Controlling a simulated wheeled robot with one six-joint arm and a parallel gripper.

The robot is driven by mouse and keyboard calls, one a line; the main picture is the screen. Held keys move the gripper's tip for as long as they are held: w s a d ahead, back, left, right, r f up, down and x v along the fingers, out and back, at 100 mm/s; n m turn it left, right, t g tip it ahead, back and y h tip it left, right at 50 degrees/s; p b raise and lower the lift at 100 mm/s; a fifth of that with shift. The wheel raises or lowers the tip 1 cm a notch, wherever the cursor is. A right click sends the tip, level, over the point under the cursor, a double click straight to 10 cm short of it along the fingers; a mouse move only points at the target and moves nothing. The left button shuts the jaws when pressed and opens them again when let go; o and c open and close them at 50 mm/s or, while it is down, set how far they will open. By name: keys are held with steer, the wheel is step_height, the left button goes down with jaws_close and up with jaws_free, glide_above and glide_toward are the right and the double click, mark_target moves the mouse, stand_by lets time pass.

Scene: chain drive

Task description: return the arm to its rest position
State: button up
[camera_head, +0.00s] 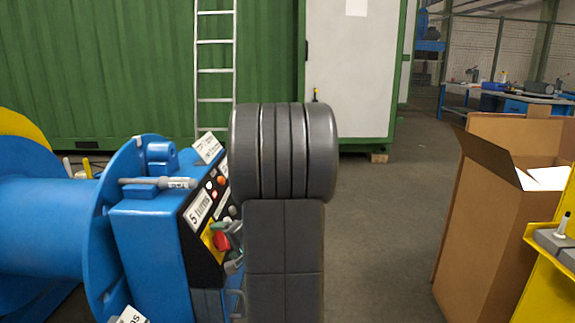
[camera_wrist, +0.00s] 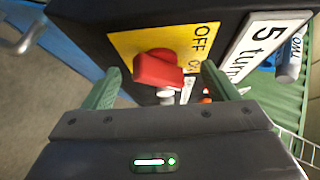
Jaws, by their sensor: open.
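My gripper (camera_wrist: 160,69) is open in the wrist view, with one green finger on each side of a red switch knob (camera_wrist: 157,70). The knob sits on a yellow plate marked OFF, with a second label partly hidden. Whether a finger touches the knob cannot be told. In the head view my gripper (camera_head: 234,247) is at the front of the blue machine's control panel (camera_head: 203,206), beside the same red knob (camera_head: 221,241). My dark grey arm stands in the middle of that view and hides part of the panel's right side.
A blue drum (camera_head: 40,222) is at the left of the machine. An open cardboard box (camera_head: 487,235) and a yellow stand (camera_head: 553,285) are at the right. A ladder (camera_head: 215,60) leans by a green container (camera_head: 100,70). The floor (camera_head: 385,215) between my arm and the box is clear.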

steer(key=n+y+b, duration=0.1)
steer(key=b, duration=0.1)
steer(key=f+n+y+b, duration=0.1)
steer(key=n, duration=0.1)
steer(key=shift+d+b, duration=0.2)
steer(key=shift+b, duration=0.2)
steer(key=shift+w+d+n+y+b, duration=0.15)
steer(key=shift+n+y+b, duration=1)
steer(key=shift+n, duration=1.25)
steer(key=shift+y, duration=0.25)
steer(key=shift+g+p, duration=0.3)
